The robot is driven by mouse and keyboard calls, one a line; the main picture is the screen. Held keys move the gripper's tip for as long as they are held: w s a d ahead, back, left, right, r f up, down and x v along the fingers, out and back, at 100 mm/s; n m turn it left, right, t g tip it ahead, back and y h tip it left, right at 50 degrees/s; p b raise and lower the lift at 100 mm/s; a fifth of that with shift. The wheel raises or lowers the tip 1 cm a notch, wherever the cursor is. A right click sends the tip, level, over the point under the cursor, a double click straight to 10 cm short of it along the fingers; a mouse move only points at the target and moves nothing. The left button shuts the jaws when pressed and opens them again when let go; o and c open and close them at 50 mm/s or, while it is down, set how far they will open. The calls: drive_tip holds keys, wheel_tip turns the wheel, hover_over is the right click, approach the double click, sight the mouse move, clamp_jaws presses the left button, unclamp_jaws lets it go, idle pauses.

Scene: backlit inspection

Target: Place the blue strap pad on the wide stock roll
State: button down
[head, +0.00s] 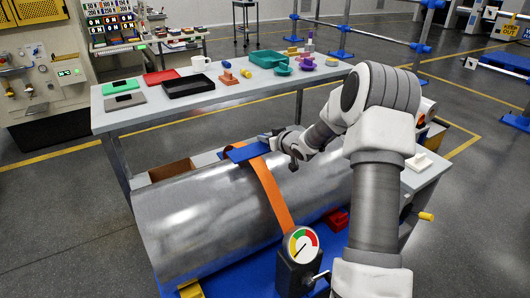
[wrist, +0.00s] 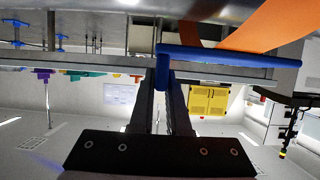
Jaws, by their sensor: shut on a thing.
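The wide stock roll (head: 195,225) is a large shiny metal cylinder lying on its side. An orange strap (head: 272,190) runs over it. The blue strap pad (head: 246,151) is at the top of the roll by the strap's upper end. My gripper (head: 276,144) is shut on the pad's right side. In the wrist view the gripper (wrist: 164,76) holds the edge of the blue pad (wrist: 225,58), with the strap (wrist: 262,27) close beside it. I cannot tell whether the pad touches the roll or the strap.
A round dial gauge (head: 301,244) stands in front of the roll at the strap's lower end. Yellow (head: 191,289) and red (head: 336,219) blocks sit by the roll's base. Behind is a grey table (head: 230,92) with trays, cups and small parts. My arm covers the roll's right end.

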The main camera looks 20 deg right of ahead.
sight(265, 145)
drive_tip(key=shift+f+b, duration=0.8)
drive_tip(key=shift+f, duration=1.15)
drive_tip(key=shift+f, duration=0.2)
drive_tip(key=c, duration=0.9)
unclamp_jaws()
drive_tip(key=shift+r, duration=0.3)
drive_tip(key=p+v, duration=0.2)
drive_tip(key=v, duration=1)
drive_tip(key=shift+p, duration=0.35)
drive_tip(key=shift+r, duration=0.1)
